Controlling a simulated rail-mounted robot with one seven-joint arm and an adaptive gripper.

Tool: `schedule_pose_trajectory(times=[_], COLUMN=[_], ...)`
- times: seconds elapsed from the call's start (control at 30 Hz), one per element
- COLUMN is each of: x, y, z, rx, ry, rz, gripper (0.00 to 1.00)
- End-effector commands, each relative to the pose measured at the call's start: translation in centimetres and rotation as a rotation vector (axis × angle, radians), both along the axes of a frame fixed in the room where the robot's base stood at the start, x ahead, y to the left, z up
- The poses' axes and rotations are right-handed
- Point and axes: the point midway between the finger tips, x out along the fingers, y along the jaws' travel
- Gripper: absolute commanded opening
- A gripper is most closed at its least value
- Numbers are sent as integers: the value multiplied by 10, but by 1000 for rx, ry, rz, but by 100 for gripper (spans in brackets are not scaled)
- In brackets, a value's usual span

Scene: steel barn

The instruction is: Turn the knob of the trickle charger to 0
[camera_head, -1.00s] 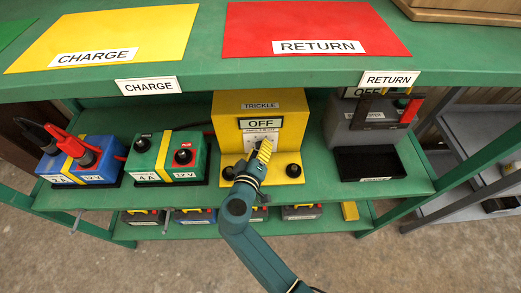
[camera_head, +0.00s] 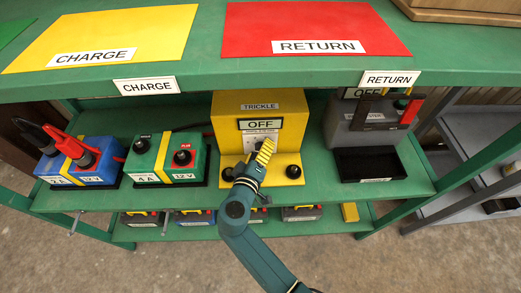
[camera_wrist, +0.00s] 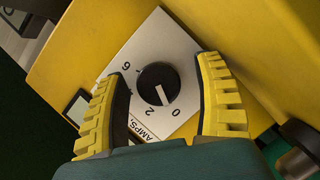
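The yellow trickle charger (camera_head: 287,105) stands on the shelf, and its small display sign (camera_head: 261,124) reads OFF. Its round black knob (camera_wrist: 158,82) sits on a white dial plate (camera_wrist: 140,50) marked with 0, 2 and 6. The knob's white pointer line is on the side facing my gripper, between the 2 and the 0. My gripper (camera_wrist: 165,105) is open, with one yellow-ridged finger on each side of the knob in the wrist view. I see a gap between each finger and the knob. In the head view, my gripper (camera_head: 265,152) hides the knob.
A green charger (camera_head: 168,158) and a blue one (camera_head: 75,160) with clamps stand to the left. A grey unit (camera_head: 365,125) with a black tray (camera_head: 370,164) stands to the right. Black terminals (camera_head: 293,171) sit at the charger's front. The green upper shelf (camera_head: 215,75) overhangs.

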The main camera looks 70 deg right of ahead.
Motion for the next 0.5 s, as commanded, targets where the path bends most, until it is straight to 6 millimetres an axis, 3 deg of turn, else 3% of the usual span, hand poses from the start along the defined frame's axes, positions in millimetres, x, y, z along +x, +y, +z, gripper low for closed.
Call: schedule_pose_trajectory(times=[0.27,0.5], x=[1,-3], y=[11,68], z=[4,15], rx=[-2,-2], ry=[-2,-2], rz=[3,8], gripper=[69,69])
